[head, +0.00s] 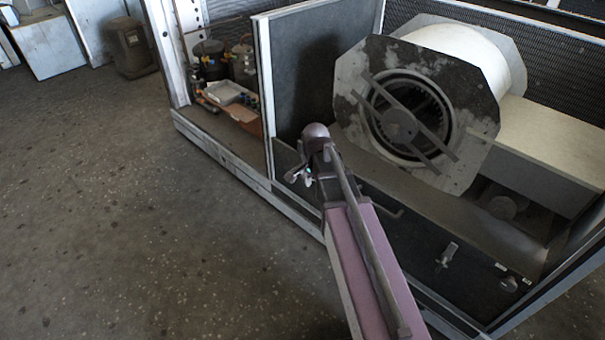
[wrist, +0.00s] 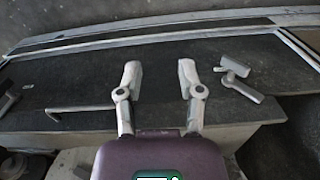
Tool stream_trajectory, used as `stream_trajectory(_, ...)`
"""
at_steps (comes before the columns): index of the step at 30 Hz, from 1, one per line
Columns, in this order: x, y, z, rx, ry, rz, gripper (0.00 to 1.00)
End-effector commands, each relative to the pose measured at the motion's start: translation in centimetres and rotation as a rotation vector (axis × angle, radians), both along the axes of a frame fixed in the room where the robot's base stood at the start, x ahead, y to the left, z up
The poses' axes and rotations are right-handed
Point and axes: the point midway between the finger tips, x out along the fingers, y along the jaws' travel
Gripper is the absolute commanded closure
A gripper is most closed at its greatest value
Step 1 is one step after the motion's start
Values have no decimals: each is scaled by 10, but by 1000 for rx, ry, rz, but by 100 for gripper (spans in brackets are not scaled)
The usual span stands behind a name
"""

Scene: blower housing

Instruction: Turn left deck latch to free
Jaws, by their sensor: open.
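My gripper (wrist: 158,72) is open and empty in the wrist view, its two grey fingers apart over the dark deck panel (wrist: 165,108). A grey latch (wrist: 240,82) with a slanted lever lies on the panel just right of the fingers, apart from them. It seems to be the left deck latch, as the wrist view appears turned around. Another latch (head: 446,254) sits farther right on the panel.
A bar handle (wrist: 82,108) lies left of my fingers. A round knob (head: 508,284) is at the panel's right end. The blower drum (head: 460,45) with its octagonal plate stands behind the panel. Open floor (head: 130,210) lies to the left.

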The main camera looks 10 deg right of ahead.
Motion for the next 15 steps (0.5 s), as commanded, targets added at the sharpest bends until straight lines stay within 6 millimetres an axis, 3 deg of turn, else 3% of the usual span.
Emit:
stream_trajectory(1, 15, 0, 2, 0, 0, -75, 51)
stream_trajectory(15, 102, 1, 11, 0, 0, -821, 51)
